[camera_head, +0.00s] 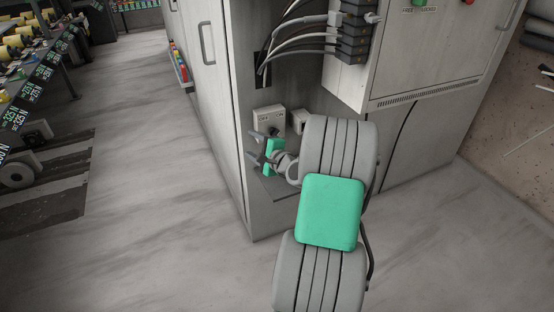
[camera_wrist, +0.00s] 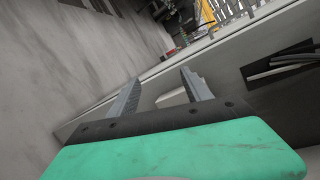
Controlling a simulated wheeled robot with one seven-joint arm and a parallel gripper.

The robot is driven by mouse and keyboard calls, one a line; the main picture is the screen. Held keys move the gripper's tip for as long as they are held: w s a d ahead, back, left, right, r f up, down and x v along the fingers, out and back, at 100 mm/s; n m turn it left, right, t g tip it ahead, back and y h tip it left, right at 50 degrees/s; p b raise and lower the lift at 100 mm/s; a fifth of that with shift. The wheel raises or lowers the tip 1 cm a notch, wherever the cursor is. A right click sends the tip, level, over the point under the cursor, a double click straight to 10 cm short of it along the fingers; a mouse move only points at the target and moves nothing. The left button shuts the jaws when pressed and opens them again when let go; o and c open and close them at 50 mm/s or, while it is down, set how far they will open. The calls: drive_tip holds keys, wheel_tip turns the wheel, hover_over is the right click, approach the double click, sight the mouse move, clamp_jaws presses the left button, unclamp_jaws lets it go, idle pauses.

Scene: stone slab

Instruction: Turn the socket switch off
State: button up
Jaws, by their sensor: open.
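A light grey socket box (camera_head: 268,122) with small dark details on its front sits on a narrow ledge in the cabinet recess. A second pale box (camera_head: 297,121) is just right of it, partly hidden by my arm. I cannot tell the switch position. My gripper (camera_head: 256,149) is below and in front of the first box, with its fingers pointing left. In the wrist view my gripper (camera_wrist: 160,85) has its two fingers spread apart. A pale block (camera_wrist: 174,97) shows beyond and between them; I cannot tell which box it is. No grip on anything shows.
The grey cabinet (camera_head: 215,95) rises left of the recess. Grey cables (camera_head: 300,40) run into a dark connector stack (camera_head: 355,30) above the boxes. An upper cabinet (camera_head: 430,50) juts out at right.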

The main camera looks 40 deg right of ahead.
sight(274, 133)
drive_tip(key=s+d+f+m+t+h+b, duration=0.1)
drive_tip(key=s+d+f+m+h, duration=0.15)
drive_tip(key=d, duration=0.25)
drive_tip(key=s+d+f+m+t+h, duration=0.1)
drive_tip(key=s+d+m+h, duration=0.1)
drive_tip(key=d+m, duration=0.3)
drive_tip(key=shift+n, duration=0.45)
drive_tip(key=x, duration=0.7)
drive_tip(key=shift+w+d, duration=0.2)
drive_tip(key=shift+w, duration=0.1)
drive_tip(key=shift+c, duration=0.4)
clamp_jaws()
